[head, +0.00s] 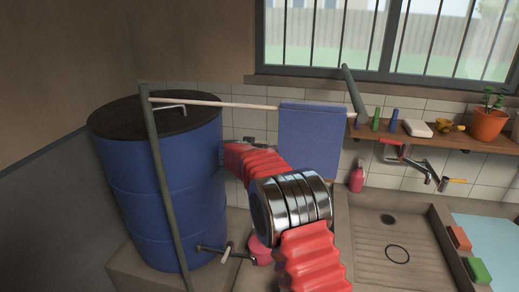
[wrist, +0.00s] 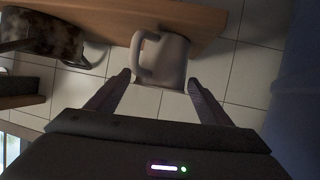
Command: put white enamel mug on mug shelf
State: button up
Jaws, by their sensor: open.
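The white enamel mug (wrist: 165,60) shows in the wrist view, just beyond my fingertips, its handle to the left. Its far end meets a wooden board (wrist: 195,14), which looks like a shelf seen upside down; the mug appears to stand on it. My gripper (wrist: 158,84) is open, with one finger to each side of the mug's near end and gaps visible between. The mug cannot be made out in the head view, where my arm and a blue cloth block part of the wall.
A dark mottled vessel (wrist: 42,32) with a handle is left of the mug. In the head view, a blue barrel (head: 165,205) stands left, a blue cloth (head: 308,145) hangs from a rail, and a wooden ledge (head: 465,139) with small items runs under the window above the sink.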

jog(key=v, duration=1.2)
jog(key=shift+s, duration=0.1)
dwell(0.4)
